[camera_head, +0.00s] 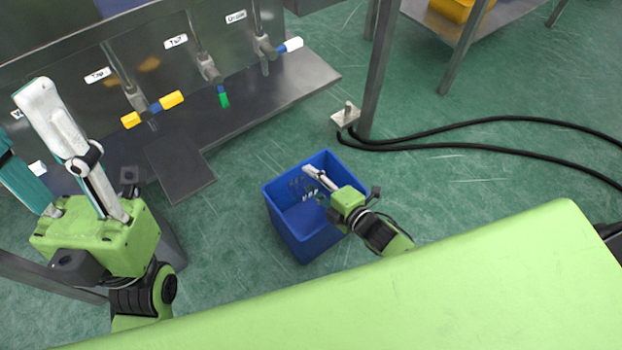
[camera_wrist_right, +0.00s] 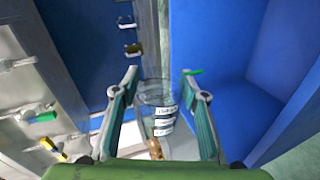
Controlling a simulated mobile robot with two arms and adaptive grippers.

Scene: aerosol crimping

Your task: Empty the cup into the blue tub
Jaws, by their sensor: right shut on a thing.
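The blue tub (camera_head: 303,245) stands on the green floor in the middle of the head view. Its blue wall also fills the right of the right wrist view (camera_wrist_right: 212,45). My right gripper (camera_head: 315,184) reaches over the tub's opening from the right. In the right wrist view my right gripper (camera_wrist_right: 160,82) is shut on a clear cup (camera_wrist_right: 158,95) with white labels. Something brownish shows at the cup's near end; I cannot tell what it is. In the head view the see-through cup is hard to make out. My left gripper (camera_head: 18,115) is open and empty at the far left.
A metal bench (camera_head: 262,105) with labelled valves stands behind the tub. A black hose (camera_head: 480,120) runs across the floor to a metal post (camera_head: 380,70) at the right. A yellow bin (camera_head: 455,9) sits on a far table. Floor around the tub is mostly clear.

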